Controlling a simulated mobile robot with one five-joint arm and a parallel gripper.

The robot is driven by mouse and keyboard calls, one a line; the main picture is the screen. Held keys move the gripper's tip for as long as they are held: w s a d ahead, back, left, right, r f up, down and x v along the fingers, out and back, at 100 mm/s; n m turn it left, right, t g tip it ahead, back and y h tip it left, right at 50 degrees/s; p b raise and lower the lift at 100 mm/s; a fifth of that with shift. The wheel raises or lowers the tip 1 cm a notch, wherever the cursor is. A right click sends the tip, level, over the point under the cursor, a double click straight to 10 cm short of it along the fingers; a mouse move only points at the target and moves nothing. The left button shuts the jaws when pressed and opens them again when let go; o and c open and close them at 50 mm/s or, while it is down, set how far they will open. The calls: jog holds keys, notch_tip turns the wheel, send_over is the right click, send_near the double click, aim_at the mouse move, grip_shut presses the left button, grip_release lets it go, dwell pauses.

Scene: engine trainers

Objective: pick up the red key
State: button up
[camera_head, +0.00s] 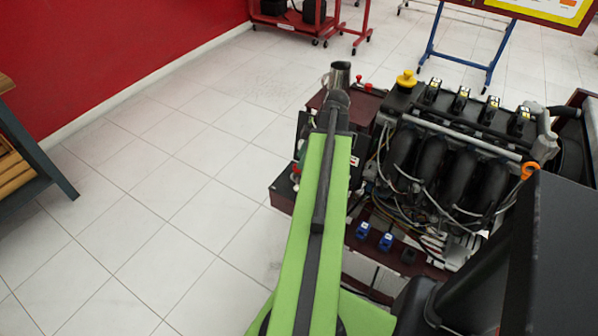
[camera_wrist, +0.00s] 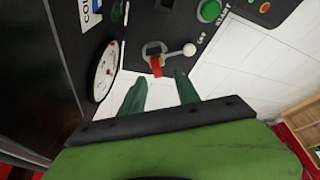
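The red key (camera_wrist: 157,67) shows in the wrist view, small and upright in the picture, at a metal switch fitting (camera_wrist: 153,49) on a dark control panel. My gripper (camera_wrist: 160,77) is open, with its two dark green fingers pointing at the panel. The key lies between the lines of the two fingers, close to the fingertips. I cannot tell whether the fingers touch it or how far off it is in depth. In the head view my green arm reaches over the panel and hides the key and the gripper's fingers.
A round white gauge (camera_wrist: 104,70) sits left of the key. A white ball-ended lever (camera_wrist: 188,49) and a green button (camera_wrist: 209,11) are to the right. In the head view the engine (camera_head: 450,150) stands right of my arm. The tiled floor (camera_head: 150,220) at left is clear.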

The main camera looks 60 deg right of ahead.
jog(key=b+x, duration=0.4)
jog(key=x, duration=0.1)
jog(key=shift+w+d+f, duration=0.1)
jog(key=shift+d+f, duration=0.1)
jog(key=shift+r, duration=0.25)
grip_shut()
